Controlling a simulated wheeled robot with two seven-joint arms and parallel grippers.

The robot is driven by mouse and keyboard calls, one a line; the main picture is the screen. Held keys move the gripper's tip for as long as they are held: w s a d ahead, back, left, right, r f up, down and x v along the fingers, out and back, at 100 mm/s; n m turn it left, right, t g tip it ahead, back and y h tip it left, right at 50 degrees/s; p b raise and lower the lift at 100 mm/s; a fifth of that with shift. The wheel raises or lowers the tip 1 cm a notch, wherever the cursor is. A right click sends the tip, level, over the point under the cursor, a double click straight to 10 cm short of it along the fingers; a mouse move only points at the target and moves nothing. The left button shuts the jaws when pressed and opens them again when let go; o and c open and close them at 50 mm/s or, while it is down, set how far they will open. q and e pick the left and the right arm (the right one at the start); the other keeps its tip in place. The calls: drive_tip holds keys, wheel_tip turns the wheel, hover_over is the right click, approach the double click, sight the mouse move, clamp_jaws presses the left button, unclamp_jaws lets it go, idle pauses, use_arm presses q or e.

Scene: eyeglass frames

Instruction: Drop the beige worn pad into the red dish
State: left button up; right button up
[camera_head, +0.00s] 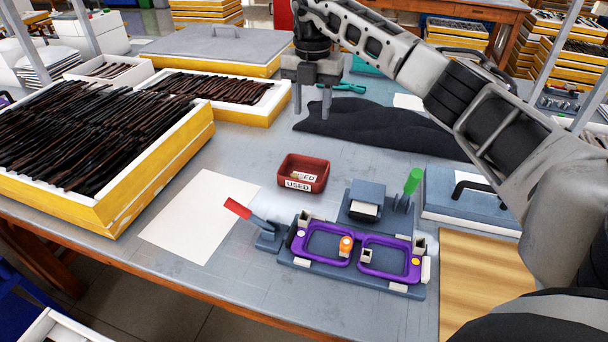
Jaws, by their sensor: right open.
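The red dish (318,168) stands on the grey table near the middle, with a "USED" label on its front. A small beige piece (296,174) shows inside the dish, partly over a second label; it looks like the worn pad, but it is too small to be sure. My right gripper (312,103) is open, its two fingers pointing down with nothing between them. It is beyond the dish, apart from it. My left gripper is out of view.
A purple eyeglass frame (306,226) sits in a blue fixture (340,277) with red-handled (237,208) and green-handled (413,181) clamps. A pale pad (364,208) lies on a blue block. Dark cloth (385,130) lies behind. White paper (195,220) lies flat at left, beside crates (150,170).

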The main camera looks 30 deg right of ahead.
wheel_tip(320, 180, up, 7)
idle(0.6)
